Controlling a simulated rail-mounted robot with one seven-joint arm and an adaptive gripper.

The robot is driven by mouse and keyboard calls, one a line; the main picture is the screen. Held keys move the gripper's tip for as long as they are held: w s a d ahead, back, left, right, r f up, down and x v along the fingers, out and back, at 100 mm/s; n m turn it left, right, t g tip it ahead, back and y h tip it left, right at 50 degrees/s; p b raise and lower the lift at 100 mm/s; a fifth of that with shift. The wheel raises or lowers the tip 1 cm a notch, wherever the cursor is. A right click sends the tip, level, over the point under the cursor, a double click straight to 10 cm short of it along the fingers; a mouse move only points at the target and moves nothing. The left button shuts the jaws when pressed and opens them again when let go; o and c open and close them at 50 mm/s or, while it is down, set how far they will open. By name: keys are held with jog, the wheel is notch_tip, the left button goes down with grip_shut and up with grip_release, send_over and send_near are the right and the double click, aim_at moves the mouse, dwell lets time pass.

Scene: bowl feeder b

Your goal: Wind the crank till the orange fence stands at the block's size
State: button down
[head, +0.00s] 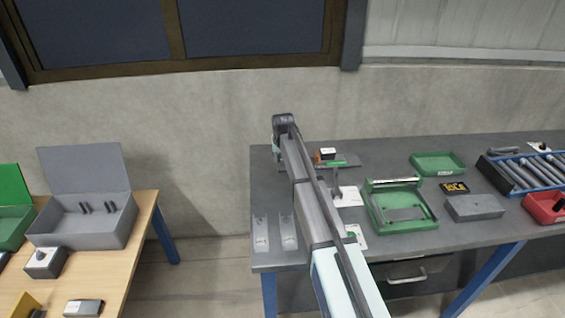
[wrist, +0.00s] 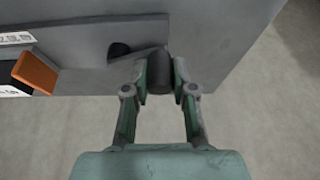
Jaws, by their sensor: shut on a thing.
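My gripper (wrist: 160,80) is shut on a dark, rounded crank knob (wrist: 161,68) in the wrist view, with one finger on each side of it. The crank's arm is mostly hidden by the knob and fingers. The orange fence (wrist: 36,72) is at the left of the wrist view, beside a black part with white printed labels. In the head view the orange fence (head: 317,157) shows small, beside a white-topped dark block (head: 328,153). The gap between fence and block is too small to judge. My arm hides the gripper and crank in the head view.
A dark round part (wrist: 118,50) lies left of the knob. The grey bench (head: 460,225) also carries a green frame fixture (head: 377,212), a green tray (head: 437,170), a grey block (head: 474,208) and a roller rack (head: 520,172). The bench edge is close to the gripper.

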jog(key=shift+w+a+m+h+b, duration=0.1)
jog(key=shift+w+m+h+b, duration=0.35)
jog(key=shift+m, duration=0.5)
jog(key=shift+w+a+m+h+b, duration=0.1)
jog(key=shift+w+m+h+b, duration=0.35)
jog(key=shift+m, duration=0.5)
jog(key=c, duration=0.9)
grip_release()
jog(key=shift+w, duration=0.1)
jog(key=shift+c, duration=0.2)
jog(key=v, duration=1.2)
jog(key=shift+d, duration=0.15)
jog(key=shift+w+r, duration=0.1)
